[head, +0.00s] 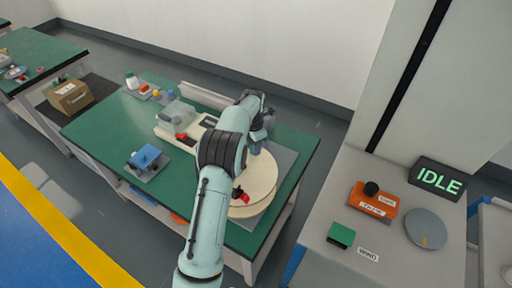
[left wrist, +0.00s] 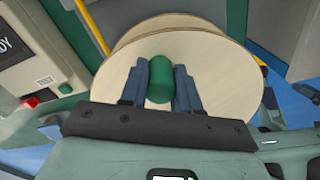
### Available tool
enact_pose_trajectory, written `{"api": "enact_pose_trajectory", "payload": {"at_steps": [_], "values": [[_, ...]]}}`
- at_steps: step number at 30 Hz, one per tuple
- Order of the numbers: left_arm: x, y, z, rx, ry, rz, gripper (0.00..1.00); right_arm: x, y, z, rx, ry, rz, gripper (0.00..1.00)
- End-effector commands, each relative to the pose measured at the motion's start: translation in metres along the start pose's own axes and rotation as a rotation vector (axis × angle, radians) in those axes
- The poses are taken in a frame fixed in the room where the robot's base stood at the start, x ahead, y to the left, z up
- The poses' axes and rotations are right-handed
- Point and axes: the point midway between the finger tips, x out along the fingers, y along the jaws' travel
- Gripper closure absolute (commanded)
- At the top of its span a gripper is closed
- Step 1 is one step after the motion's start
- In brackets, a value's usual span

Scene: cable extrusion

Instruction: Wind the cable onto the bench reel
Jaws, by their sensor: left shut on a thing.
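The bench reel (head: 262,178) is a pale wooden flanged reel on the green bench, partly hidden by my left arm in the head view. In the left wrist view its round flange (left wrist: 215,60) fills the upper middle. A green cylindrical handle (left wrist: 160,78) stands in front of the flange. My left gripper (left wrist: 161,88) has one blue-grey finger on each side of this handle and is shut on it. In the head view the left gripper (head: 262,125) is over the reel's far side, its fingertips hard to make out. I cannot make out any cable. My right gripper is not in view.
A red part (head: 241,197) shows at the reel's near edge. A blue device (head: 147,158) and small bottles (head: 132,81) stand on the bench at left. A grey counter at right holds an orange box (head: 374,203), a green block (head: 341,235) and a sign reading IDLE (head: 438,180).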

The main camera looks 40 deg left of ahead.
Motion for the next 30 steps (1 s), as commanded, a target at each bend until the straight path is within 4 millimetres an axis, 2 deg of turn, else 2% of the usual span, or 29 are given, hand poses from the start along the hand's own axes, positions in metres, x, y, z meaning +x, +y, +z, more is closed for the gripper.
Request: {"api": "enact_pose_trajectory", "payload": {"at_steps": [20, 21, 22, 23, 30], "values": [[-0.0016, 0.0025, 0.0002, -0.025, -0.005, 0.0, 1.0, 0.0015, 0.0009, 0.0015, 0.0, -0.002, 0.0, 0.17], [-0.0016, 0.0026, 0.0001, -0.025, -0.005, 0.0, 0.56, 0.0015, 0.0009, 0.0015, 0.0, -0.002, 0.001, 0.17], [-0.0015, 0.0026, 0.0, -0.025, -0.005, 0.0, 0.46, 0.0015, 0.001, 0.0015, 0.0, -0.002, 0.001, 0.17], [-0.0014, 0.0026, -0.0001, -0.025, -0.004, 0.0, 0.43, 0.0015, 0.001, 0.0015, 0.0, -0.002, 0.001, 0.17], [-0.0006, 0.0022, -0.0003, -0.023, -0.002, -0.001, 0.43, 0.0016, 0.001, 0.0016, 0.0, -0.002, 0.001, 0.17]]}}
